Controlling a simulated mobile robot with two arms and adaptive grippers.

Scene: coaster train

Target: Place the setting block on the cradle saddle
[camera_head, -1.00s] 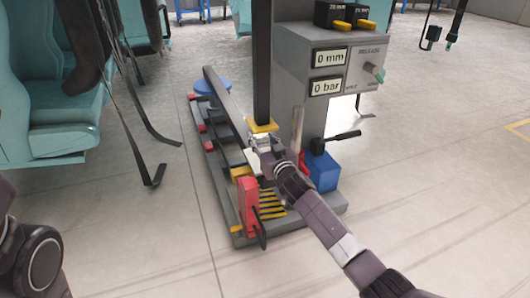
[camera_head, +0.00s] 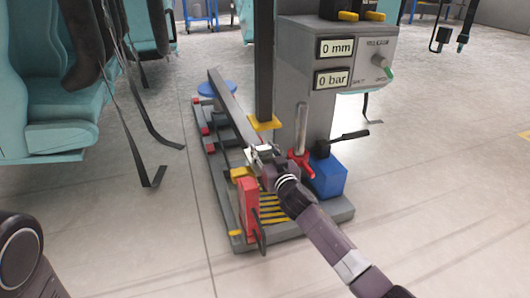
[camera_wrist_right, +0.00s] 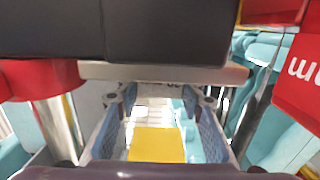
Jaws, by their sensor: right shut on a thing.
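My right gripper (camera_head: 260,153) reaches in from the lower right to the press, just below the yellow plate (camera_head: 264,122) at the foot of the dark column. In the right wrist view its two blue-padded fingers (camera_wrist_right: 157,125) flank a yellow face (camera_wrist_right: 155,146), which I take as the held setting block; the rest of it is hidden. A small yellow piece (camera_head: 241,173) on the press bed, left of the gripper, may be the cradle saddle; the hand covers part of that area. My left gripper is out of view.
A red upright (camera_head: 248,203) stands in front of the gripper on the grey base. A red-handled lever (camera_head: 302,150) and a blue box (camera_head: 327,176) are close on the right. A grey bar (camera_wrist_right: 160,72) and dark block fill the upper wrist view.

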